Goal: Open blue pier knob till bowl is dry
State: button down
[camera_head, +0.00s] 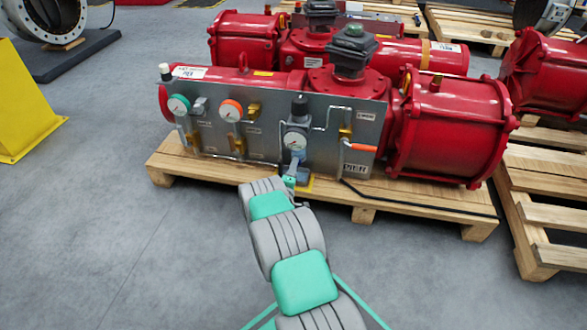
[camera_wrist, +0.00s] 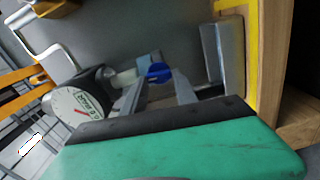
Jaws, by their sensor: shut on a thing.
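The blue knob (camera_wrist: 158,73) shows in the wrist view at the end of a pale bowl (camera_wrist: 123,78), below a dark regulator body with a white gauge (camera_wrist: 80,114). My gripper (camera_wrist: 155,80) is shut on the blue knob, with a grey finger on each side of it. The fingers hide part of the knob. In the head view my gripper (camera_head: 291,180) is at the lower middle of the grey panel (camera_head: 245,152), under the gauge (camera_head: 295,141). Any liquid in the bowl is too small to make out.
The panel stands in front of a red actuator (camera_head: 445,125) on a wooden pallet (camera_head: 410,210). Other gauges, an orange-handled valve (camera_head: 360,148) and thin pipes sit close by on the panel. A yellow block (camera_head: 25,105) is at left. The floor in front is clear.

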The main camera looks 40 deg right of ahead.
jog(key=c, duration=1)
grip_release()
jog(key=shift+o, duration=0.2)
jog(key=shift+a, duration=0.1)
jog(key=p+v, duration=0.3)
jog(key=v, duration=0.4)
jog(key=shift+s+a, duration=0.25)
jog(key=shift+s, duration=0.05)
